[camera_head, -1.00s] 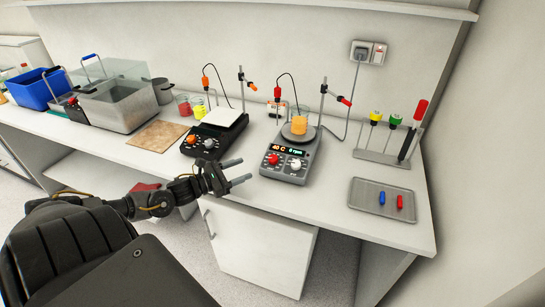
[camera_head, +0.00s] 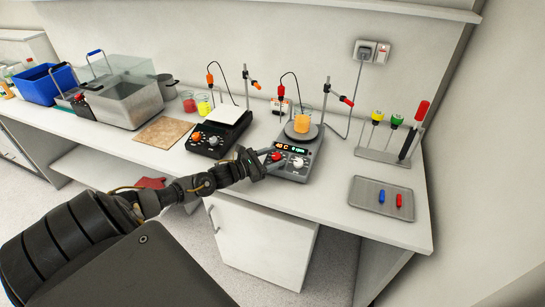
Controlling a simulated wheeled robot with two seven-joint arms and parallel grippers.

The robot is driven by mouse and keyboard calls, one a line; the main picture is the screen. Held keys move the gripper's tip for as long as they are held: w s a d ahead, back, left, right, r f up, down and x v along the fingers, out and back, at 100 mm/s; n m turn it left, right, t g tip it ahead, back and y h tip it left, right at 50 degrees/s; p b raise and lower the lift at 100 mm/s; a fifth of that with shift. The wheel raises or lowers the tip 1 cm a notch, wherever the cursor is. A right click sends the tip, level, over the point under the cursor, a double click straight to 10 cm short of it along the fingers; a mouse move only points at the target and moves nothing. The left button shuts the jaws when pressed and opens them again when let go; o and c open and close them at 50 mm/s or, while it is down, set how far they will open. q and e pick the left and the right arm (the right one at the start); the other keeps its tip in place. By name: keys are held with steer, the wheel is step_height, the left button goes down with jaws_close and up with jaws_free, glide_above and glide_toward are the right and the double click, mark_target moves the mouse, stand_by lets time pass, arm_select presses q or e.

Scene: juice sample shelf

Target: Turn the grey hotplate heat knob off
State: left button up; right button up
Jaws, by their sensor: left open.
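The grey hotplate (camera_head: 299,172) stands on the bench with a lit display reading about 40 C and 0 rpm. Its red knob (camera_head: 277,156) is at the left of the front panel, and a white knob (camera_head: 298,162) is to its right. A beaker of orange liquid (camera_head: 303,121) stands on its round plate. My left gripper (camera_head: 272,159) is open, its fingers at the red knob, seemingly on either side of it. I cannot tell if they touch it. The fingers partly hide the panel's left side. My right gripper is not in view.
A black hotplate (camera_head: 222,129) with an orange knob stands just left of my left gripper. A grey tray (camera_head: 365,197) with two small capsules and a screwdriver rack (camera_head: 372,154) are at the right. The bench front between is clear.

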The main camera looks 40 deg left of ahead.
arm_select(q)
steer(key=c, duration=1)
steer(key=shift+o, duration=0.2)
steer(key=shift+s+n+y, duration=0.1)
steer(key=shift+n+y, duration=0.2)
steer(key=shift+n, duration=0.1)
steer(key=n+y, duration=0.1)
steer(key=n+t+y, duration=0.1)
steer(key=n+y+p, duration=0.1)
steer(key=shift+d+y, duration=0.25)
steer(key=shift+y, duration=0.05)
steer(key=shift+d+n+t+y+p, duration=0.1)
steer(key=shift+n+t+y+p, duration=0.3)
steer(key=shift+n+y, duration=1.6)
steer(key=shift+y, duration=0.5)
